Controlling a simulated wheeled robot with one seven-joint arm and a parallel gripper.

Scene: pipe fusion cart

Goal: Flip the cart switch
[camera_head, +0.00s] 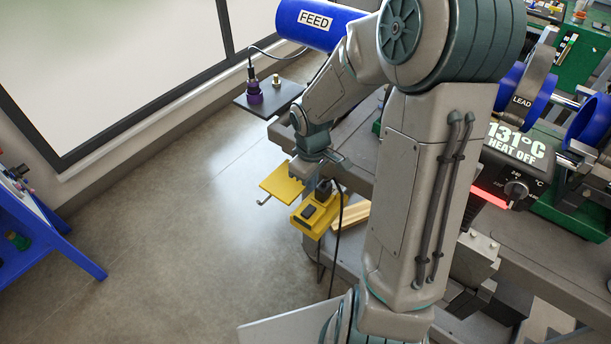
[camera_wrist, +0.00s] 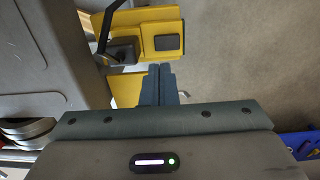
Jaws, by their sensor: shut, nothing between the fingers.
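A yellow switch box (camera_head: 320,222) sits at the side edge of the grey cart. It has a dark rectangular switch pad (camera_head: 309,211) on its face, which also shows in the wrist view (camera_wrist: 167,43). A black plug-like block (camera_wrist: 122,50) with a cable sits beside the pad. A flat yellow plate (camera_head: 279,184) stands out next to the box, with a small metal rod at its edge. My gripper (camera_wrist: 158,72) is shut and empty, its fingertips close to the box's edge in the wrist view. Whether they touch it, I cannot tell. In the head view my arm partly hides the fingers.
The grey cart (camera_head: 525,235) carries a blue FEED cylinder (camera_head: 290,22), a blue LEAD roll and a display reading 131°C HEAT OFF. A dark shelf (camera_head: 272,103) holds a purple knob. A blue stand (camera_head: 38,230) is at far left. The floor between is clear.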

